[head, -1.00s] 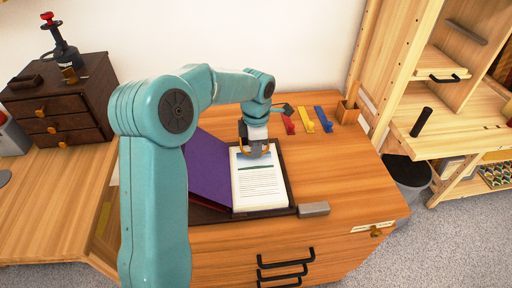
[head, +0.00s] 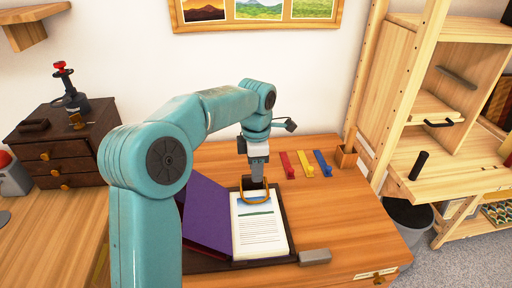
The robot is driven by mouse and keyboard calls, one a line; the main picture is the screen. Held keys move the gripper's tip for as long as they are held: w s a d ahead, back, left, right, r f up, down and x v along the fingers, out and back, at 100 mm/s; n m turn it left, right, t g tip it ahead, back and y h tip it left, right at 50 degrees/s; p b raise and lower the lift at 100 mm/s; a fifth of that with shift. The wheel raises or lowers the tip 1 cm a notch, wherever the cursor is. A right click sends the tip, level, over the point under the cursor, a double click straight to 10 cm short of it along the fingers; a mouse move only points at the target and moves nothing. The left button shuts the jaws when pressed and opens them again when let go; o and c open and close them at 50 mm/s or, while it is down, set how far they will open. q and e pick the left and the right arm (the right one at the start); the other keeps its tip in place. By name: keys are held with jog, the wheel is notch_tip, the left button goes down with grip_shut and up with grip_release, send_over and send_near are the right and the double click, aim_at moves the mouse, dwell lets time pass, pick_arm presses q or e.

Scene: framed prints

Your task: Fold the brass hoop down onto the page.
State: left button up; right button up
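The white printed page (head: 261,236) lies in an open binder with a purple cover (head: 207,214) folded out to the left. The brass hoop (head: 243,201) shows as a thin yellow loop at the page's top end. My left gripper (head: 257,184) points down at the hoop, over the top edge of the page. Its dark fingertips overlap the hoop, and I cannot tell whether they grip it or only touch it. My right gripper is not in view.
A grey block (head: 315,257) sits at the binder's lower right. Red (head: 287,166), yellow (head: 305,164) and blue (head: 322,163) hooks and a small wooden box (head: 346,157) stand behind. The desktop (head: 345,205) to the right is clear. Framed prints (head: 257,12) hang above.

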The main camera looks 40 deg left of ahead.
pick_arm(q)
notch_tip(320, 180, up, 6)
jog(key=p, duration=0.1)
dwell(0.8)
